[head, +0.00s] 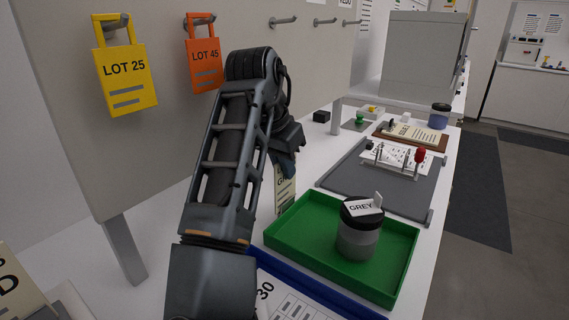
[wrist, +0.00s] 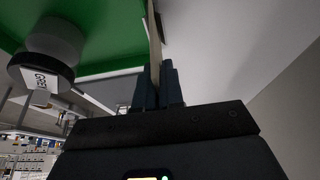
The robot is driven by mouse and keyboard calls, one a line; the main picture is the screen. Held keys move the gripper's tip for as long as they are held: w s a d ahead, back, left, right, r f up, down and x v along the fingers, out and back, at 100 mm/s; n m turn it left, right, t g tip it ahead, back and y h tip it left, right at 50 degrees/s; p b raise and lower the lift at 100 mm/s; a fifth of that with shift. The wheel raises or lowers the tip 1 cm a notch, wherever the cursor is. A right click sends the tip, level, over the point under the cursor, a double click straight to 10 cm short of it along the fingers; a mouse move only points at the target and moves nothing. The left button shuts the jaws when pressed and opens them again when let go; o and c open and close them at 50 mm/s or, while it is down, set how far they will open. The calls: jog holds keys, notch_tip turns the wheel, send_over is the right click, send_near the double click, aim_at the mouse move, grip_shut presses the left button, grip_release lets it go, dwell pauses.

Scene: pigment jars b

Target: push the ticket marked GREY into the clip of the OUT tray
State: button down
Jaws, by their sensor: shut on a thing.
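My gripper (head: 288,160) is shut on a cream ticket (head: 285,192), which hangs upright below the fingers at the left rim of the green tray (head: 400,240). Only the start of its lettering, a G, shows. In the wrist view my gripper (wrist: 157,82) pinches the thin ticket (wrist: 154,40) edge-on, close by the green tray (wrist: 105,28). No OUT marking is readable on a tray. The clip is not clear, and I cannot tell whether the ticket touches it. A jar (head: 357,240) with GREY on its lid label stands in the green tray.
A blue-rimmed tray (head: 315,290) with a printed sheet lies in front of the green tray. A grey mat (head: 350,180) with a small rack and a red knob (head: 420,155) lies behind. Yellow LOT 25 (head: 125,75) and orange LOT 45 (head: 204,65) tags hang on the panel at left.

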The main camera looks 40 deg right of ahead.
jog(key=shift+f, duration=0.2)
jog(key=c, duration=1.2)
grip_release()
jog(key=shift+r, duration=0.1)
notch_tip(320, 180, up, 6)
jog(key=p, duration=0.5)
jog(key=shift+p, duration=0.4)
jog(key=shift+s, duration=0.1)
